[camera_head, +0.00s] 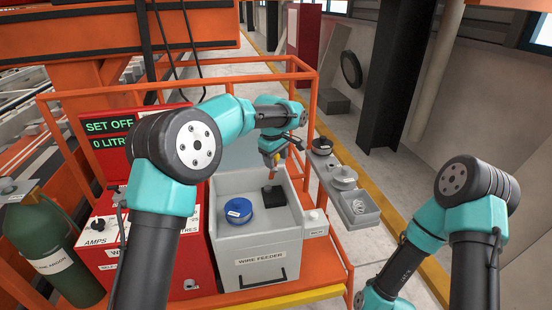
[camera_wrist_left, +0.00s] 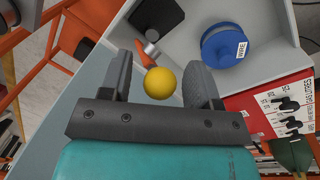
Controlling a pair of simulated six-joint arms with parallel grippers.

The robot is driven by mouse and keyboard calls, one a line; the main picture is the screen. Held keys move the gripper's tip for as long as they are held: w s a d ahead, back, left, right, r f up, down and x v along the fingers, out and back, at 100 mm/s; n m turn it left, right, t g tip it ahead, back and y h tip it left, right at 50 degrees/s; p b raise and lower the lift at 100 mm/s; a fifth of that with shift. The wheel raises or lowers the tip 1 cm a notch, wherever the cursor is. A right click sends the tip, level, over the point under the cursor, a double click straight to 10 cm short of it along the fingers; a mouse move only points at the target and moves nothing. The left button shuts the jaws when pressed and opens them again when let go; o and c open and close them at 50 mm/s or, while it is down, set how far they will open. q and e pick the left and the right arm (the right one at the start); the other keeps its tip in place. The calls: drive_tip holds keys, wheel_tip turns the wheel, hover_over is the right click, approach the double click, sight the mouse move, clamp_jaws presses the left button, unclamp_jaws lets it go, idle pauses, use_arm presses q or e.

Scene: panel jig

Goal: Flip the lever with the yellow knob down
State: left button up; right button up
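The yellow knob (camera_wrist_left: 160,83) shows in the left wrist view between the two fingers of my left gripper (camera_wrist_left: 160,75). Gaps show on both sides of it, so the gripper is open around the knob and not pressing on it. Below the knob an orange lever part (camera_wrist_left: 143,53) and a small grey metal cylinder (camera_wrist_left: 151,36) show near a black block (camera_wrist_left: 157,16). In the head view my left gripper (camera_head: 272,161) points down over the wire feeder, above the black block (camera_head: 272,197); the knob is not clear there. My right arm shows at the right, its gripper out of frame.
The grey wire feeder box (camera_head: 262,250) holds a blue wire spool (camera_head: 238,211) left of the block. A red panel with knobs (camera_head: 110,245) and a green gas bottle (camera_head: 45,245) stand left. A grey parts tray (camera_head: 357,217) and orange rails (camera_head: 312,100) flank the right.

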use_arm(q)
clamp_jaws()
idle(0.3)
drive_tip(key=shift+s+f, duration=0.1)
drive_tip(key=shift+s, duration=0.1)
drive_tip(key=s+d+f+t+y, duration=0.1)
drive_tip(key=s+d+f+t, duration=0.1)
drive_tip(key=s+f+t, duration=0.4)
drive_tip(key=shift+s+f+t+y, duration=0.35)
drive_tip(key=shift+s+f, duration=0.2)
drive_tip(key=shift+f, duration=0.7)
idle(0.5)
idle(0.3)
